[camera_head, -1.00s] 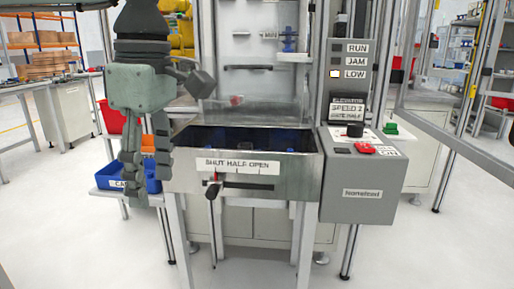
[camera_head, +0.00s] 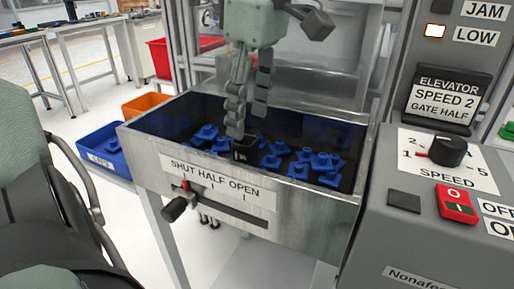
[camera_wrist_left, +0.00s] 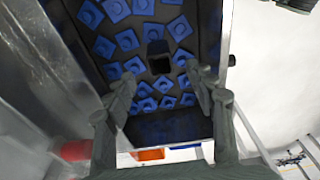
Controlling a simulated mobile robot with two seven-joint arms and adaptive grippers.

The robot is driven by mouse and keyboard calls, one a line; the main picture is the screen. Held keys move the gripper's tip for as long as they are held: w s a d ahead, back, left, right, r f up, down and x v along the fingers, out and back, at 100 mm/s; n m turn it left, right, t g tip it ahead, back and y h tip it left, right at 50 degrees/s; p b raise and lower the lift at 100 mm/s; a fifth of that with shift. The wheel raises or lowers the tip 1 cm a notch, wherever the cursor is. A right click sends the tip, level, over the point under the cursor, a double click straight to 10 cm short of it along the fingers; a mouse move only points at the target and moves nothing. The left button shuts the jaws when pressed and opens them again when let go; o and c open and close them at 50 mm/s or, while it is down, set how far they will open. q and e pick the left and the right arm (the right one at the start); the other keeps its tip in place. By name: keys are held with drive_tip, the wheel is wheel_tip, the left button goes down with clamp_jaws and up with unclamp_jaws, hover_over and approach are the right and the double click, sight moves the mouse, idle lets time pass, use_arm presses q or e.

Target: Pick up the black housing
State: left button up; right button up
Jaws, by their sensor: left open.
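The black housing (camera_head: 244,149) lies among several blue parts (camera_head: 278,148) in the metal hopper (camera_head: 330,212). In the left wrist view the housing (camera_wrist_left: 159,57) is a small black block with a square opening, near the middle of the hopper floor. My left gripper (camera_head: 248,118) points down into the hopper, just above the housing. Its fingers are apart and partly cover the housing in the head view. My right gripper is not in view.
The hopper walls surround the parts closely. A shutter handle (camera_head: 176,208) sticks out in front. A control box with a speed knob (camera_head: 447,151) and red switch (camera_head: 456,203) stands at right. Blue (camera_head: 102,150), orange (camera_head: 145,104) and red bins (camera_head: 185,50) stand at left.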

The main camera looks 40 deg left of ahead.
sight(245, 143)
use_arm(q)
drive_tip(key=f, duration=0.4)
drive_tip(key=a+f, duration=0.1)
drive_tip(key=f, duration=0.1)
drive_tip(key=shift+s, duration=0.15)
drive_tip(key=shift+d, duration=0.1)
drive_tip(key=shift+c, duration=0.6)
drive_tip(key=c, duration=1)
